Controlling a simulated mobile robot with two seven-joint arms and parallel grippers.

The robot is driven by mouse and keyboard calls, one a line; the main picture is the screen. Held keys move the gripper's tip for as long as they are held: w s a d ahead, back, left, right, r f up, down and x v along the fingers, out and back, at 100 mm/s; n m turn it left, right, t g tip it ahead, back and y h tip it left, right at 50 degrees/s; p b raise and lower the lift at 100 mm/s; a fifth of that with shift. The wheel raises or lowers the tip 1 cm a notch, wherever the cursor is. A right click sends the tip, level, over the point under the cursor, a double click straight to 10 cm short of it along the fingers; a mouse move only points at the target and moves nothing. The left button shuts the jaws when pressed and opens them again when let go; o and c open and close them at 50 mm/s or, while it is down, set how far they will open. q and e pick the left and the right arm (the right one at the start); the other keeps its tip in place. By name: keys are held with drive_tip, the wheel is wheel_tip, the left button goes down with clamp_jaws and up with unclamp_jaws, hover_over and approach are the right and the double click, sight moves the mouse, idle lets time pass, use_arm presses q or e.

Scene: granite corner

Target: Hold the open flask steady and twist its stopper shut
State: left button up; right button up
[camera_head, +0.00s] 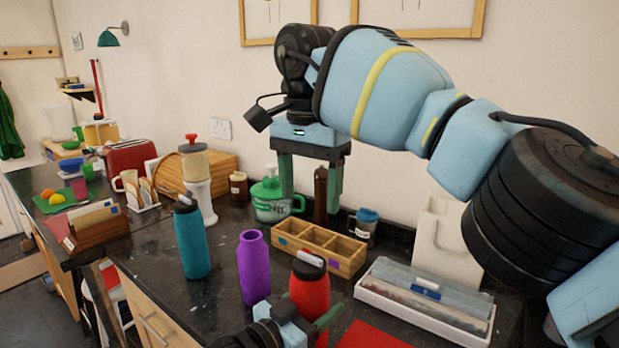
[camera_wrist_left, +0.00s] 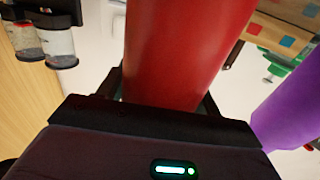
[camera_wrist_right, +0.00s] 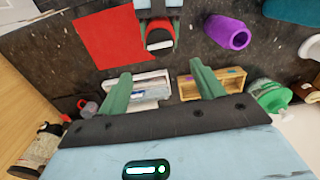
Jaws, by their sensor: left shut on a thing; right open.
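The red flask (camera_head: 309,290) stands upright near the front of the dark counter. A dark stopper with a pale top (camera_head: 311,261) sits on its mouth; I cannot tell how tight it is. My left gripper (camera_head: 303,322) is shut around the red flask's body, which fills the left wrist view (camera_wrist_left: 185,50). My right gripper (camera_head: 310,200) is open and empty, pointing down, above and behind the flask. In the right wrist view the flask (camera_wrist_right: 160,27) and its stopper (camera_wrist_right: 160,45) show beyond the open fingers (camera_wrist_right: 162,85).
A purple flask (camera_head: 253,268) with no visible cap and a capped teal flask (camera_head: 191,240) stand left of the red one. A wooden divided box (camera_head: 345,268) and white tray (camera_head: 470,325) lie behind and right. A red mat (camera_head: 375,335) lies at front right.

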drive_tip(key=shift+r, duration=0.8)
use_arm(q)
drive_tip(key=o, duration=1.3)
drive_tip(key=v, duration=1.2)
